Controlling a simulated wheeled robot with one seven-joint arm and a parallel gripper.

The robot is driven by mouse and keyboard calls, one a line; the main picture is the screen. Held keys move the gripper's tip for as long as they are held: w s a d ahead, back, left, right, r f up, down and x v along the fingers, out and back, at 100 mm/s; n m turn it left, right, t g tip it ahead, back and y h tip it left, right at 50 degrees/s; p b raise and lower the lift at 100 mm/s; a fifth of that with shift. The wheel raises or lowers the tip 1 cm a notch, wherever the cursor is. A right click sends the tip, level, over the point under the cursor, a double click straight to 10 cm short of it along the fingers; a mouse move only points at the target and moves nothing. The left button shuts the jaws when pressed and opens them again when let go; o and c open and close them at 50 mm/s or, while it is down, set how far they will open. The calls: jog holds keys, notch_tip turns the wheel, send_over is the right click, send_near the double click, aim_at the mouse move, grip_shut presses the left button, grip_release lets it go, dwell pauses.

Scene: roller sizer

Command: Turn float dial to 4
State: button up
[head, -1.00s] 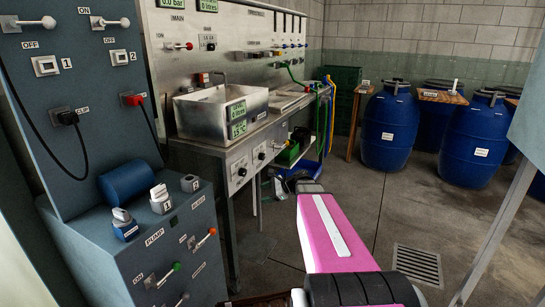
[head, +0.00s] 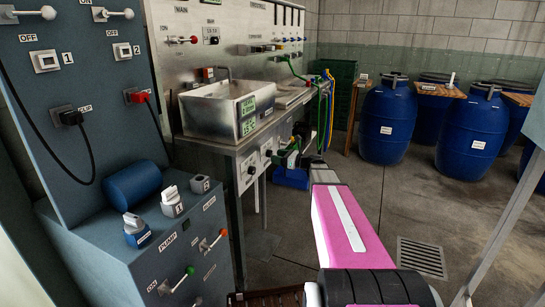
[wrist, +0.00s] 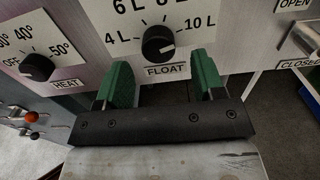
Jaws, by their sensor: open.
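The float dial (wrist: 158,44) is a black round knob on a pale panel in the wrist view. Its white pointer mark faces right, toward the 10 L label (wrist: 196,22). The 4 L label (wrist: 118,38) is at the dial's left. My gripper (wrist: 162,72) is open, with one green finger to the lower left of the dial and one to the lower right. Nothing is between the fingers, and I see no contact with the dial. In the head view the float dial (head: 268,153) is a small knob below the sink, and my fingertips are hard to make out.
The heat dial (wrist: 38,67) is left of the float dial. A metal lever (wrist: 307,38) with open and closed labels is at the right. In the head view the sink (head: 218,108) stands above the panel. Blue barrels (head: 387,120) stand behind on the floor.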

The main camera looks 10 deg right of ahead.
aim_at(269, 153)
jog(key=shift+x, duration=1.6)
jog(key=c, duration=0.9)
jog(key=shift+c, duration=0.2)
